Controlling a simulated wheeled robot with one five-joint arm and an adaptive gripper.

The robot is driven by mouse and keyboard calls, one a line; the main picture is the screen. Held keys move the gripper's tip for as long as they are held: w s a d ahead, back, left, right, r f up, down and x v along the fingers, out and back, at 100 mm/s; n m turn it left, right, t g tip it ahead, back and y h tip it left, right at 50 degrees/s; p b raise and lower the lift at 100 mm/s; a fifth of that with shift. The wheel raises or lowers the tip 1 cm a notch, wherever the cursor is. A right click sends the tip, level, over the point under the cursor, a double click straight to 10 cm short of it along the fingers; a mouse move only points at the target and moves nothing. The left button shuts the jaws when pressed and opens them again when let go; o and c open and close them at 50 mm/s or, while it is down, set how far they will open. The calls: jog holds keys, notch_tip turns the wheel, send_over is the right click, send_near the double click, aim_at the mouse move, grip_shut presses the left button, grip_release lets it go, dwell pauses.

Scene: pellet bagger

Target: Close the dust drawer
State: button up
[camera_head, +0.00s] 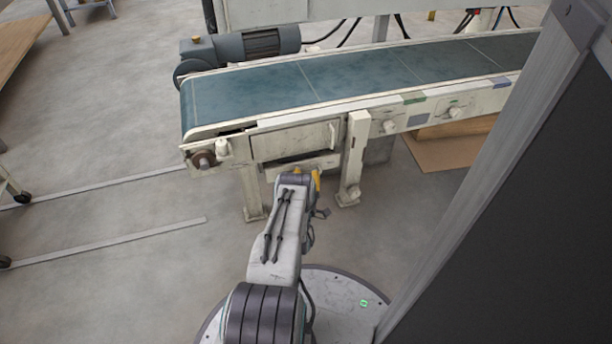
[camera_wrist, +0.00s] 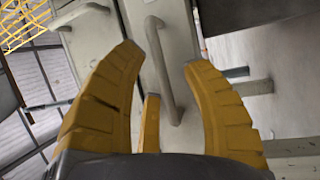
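The dust drawer (camera_head: 325,161) appears to be the narrow pale front low under the near end of the conveyor, below a panel with its own handle. A dark gap shows above this front, so it seems to stand out somewhat. In the wrist view a pale narrow front (camera_wrist: 182,40) carries a grey bar handle (camera_wrist: 164,75). My gripper (camera_head: 307,176) is in front of the drawer and hides part of it. In the wrist view its yellow fingers (camera_wrist: 163,58) are spread apart, with the handle showing between them. I cannot tell whether they touch it.
A support leg (camera_head: 352,160) stands right of the drawer. A dark panel with a metal post (camera_head: 480,160) blocks the right.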

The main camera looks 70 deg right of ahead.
aim_at(303, 169)
grip_shut()
dwell(0.3)
jog(key=w+d, duration=0.1)
jog(key=d, duration=0.1)
jog(key=shift+w+d, duration=0.3)
jog(key=shift+w, duration=0.1)
jog(key=shift+w+d, duration=0.25)
jog(key=shift+d, duration=0.05)
jog(key=shift+c, duration=0.2)
grip_release()
